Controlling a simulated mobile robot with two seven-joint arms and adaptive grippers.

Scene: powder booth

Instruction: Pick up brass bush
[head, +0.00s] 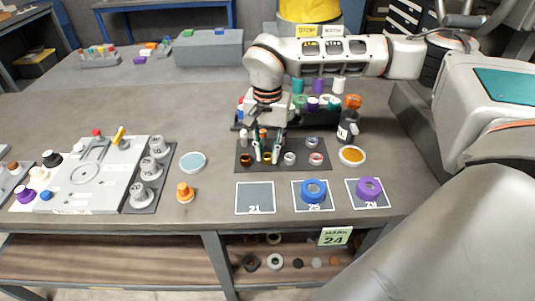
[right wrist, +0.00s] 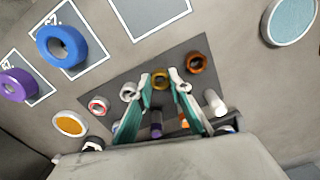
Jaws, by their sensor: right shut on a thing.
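The brass bush (right wrist: 159,80) is a gold-coloured ring between the fingertips of my right gripper (right wrist: 160,84), in the right wrist view. In the head view my right gripper (head: 267,157) points down at the dark mat (head: 240,168), shut on the brass bush (head: 267,159) in the front row. I cannot tell whether the bush touches the mat. A copper-brown ring (head: 246,160) is on its left, and a pale ring (head: 289,158) and a red-and-white ring (head: 316,158) are on its right. My left gripper is not in view.
Marked squares lie in front: square 21 (head: 255,196) is empty; the others hold a blue ring (head: 313,189) and a purple ring (head: 369,187). A dark rack (head: 300,118) stands behind. An amber dish (head: 352,155) and dark bottle (head: 347,128) are right, a pale blue disc (head: 192,162) left.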

